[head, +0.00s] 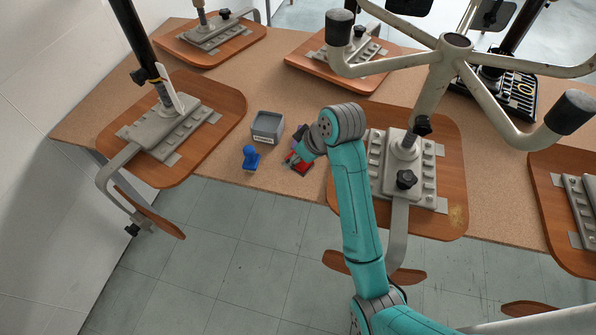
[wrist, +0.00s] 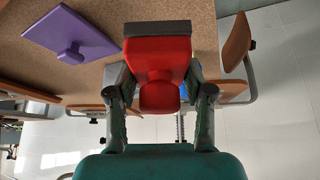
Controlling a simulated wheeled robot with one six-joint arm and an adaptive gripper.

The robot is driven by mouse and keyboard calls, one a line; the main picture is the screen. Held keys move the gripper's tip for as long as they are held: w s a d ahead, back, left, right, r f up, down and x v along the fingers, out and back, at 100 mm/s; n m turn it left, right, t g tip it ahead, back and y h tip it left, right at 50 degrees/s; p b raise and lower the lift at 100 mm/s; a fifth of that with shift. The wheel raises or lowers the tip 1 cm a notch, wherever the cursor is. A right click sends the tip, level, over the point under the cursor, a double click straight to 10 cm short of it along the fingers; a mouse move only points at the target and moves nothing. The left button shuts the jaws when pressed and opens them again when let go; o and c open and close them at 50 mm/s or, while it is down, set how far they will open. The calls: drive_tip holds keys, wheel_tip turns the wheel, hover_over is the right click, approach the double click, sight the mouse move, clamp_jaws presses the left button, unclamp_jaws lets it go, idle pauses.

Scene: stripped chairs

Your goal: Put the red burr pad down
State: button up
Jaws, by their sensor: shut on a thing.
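The red burr pad (wrist: 158,58) has a red body with a rounded knob and a dark grey strip along its far side. In the wrist view my gripper (wrist: 160,94) is shut on its knob, with one finger on each side. In the head view my gripper (head: 296,155) and the red pad (head: 302,168) are near the table's front edge, left of my teal arm. The gripper partly covers the pad there. I cannot tell whether the pad touches the cork table (head: 222,165) or hangs just above it.
A purple pad with a knob (wrist: 72,34) lies on the table beside the red one. A grey open box (head: 267,129) and a blue knobbed object (head: 250,158) stand to the left. Upturned chairs with wooden seats (head: 440,150) crowd both sides; metal legs rise at right.

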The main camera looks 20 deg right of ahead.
sight(291, 174)
drive_tip(key=shift+f, duration=3.25)
drive_tip(key=shift+f, duration=0.1)
drive_tip(key=o, duration=1.3)
drive_tip(key=shift+c, duration=0.2)
drive_tip(key=v, duration=1.2)
